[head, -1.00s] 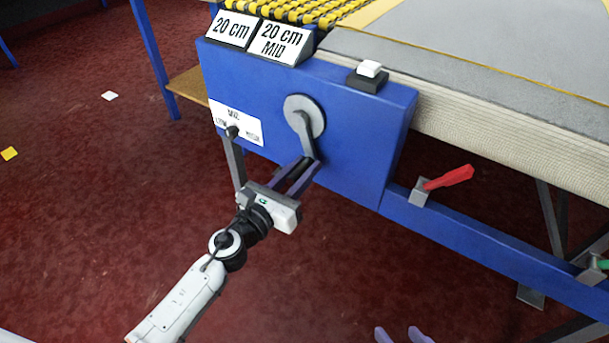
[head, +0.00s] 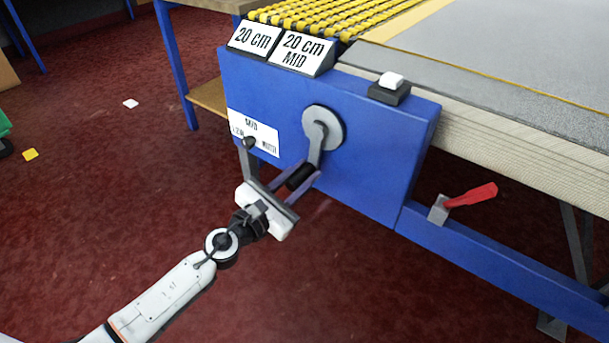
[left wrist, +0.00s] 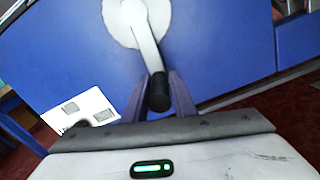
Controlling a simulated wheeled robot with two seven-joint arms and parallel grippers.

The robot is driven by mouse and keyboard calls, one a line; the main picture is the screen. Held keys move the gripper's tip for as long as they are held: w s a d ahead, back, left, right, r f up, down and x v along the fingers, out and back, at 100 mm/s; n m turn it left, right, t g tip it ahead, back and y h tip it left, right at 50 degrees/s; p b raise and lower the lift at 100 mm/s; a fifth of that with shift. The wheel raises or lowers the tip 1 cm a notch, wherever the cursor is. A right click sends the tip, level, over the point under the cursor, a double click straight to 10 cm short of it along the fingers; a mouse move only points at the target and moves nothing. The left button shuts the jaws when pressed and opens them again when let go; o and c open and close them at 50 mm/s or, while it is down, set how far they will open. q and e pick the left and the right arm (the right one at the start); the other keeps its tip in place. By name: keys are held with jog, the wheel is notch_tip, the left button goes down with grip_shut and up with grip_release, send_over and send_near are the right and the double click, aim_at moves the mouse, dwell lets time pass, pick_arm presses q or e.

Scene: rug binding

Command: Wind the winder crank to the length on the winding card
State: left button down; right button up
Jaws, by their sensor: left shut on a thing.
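The winder crank has a grey round disc (head: 323,128) on the front of the blue box, with a grey arm (head: 315,155) hanging down and slightly left. Its black handle (head: 299,176) sits between the fingers of my left gripper (head: 294,179), which is shut on it. In the left wrist view the handle (left wrist: 159,92) stands between the two fingers (left wrist: 158,97) below the disc (left wrist: 132,18). Two white cards stand on top of the box, one reading "20 cm" (head: 255,38), the other "20 cm MID" (head: 303,50). My right gripper is not in view.
A black-knobbed lever (head: 249,143) stands before a white label (head: 262,131) left of the crank. A white button (head: 391,79) on a black base is on the box top. A red lever (head: 471,195) sits on the blue rail at right.

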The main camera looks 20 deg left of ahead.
pick_arm(q)
jog(key=shift+a, duration=0.1)
jog(key=c, duration=1.6)
grip_release()
jog(key=shift+o, duration=0.2)
jog(key=b+v, duration=0.1)
jog(key=v, duration=0.8)
jog(key=shift+s+b, duration=0.25)
jog(key=shift+b, duration=0.05)
jog(key=shift+s+a+r, duration=0.1)
jog(key=shift+s+a, duration=0.05)
jog(key=shift+s, duration=0.2)
jog(key=shift+c, duration=0.5)
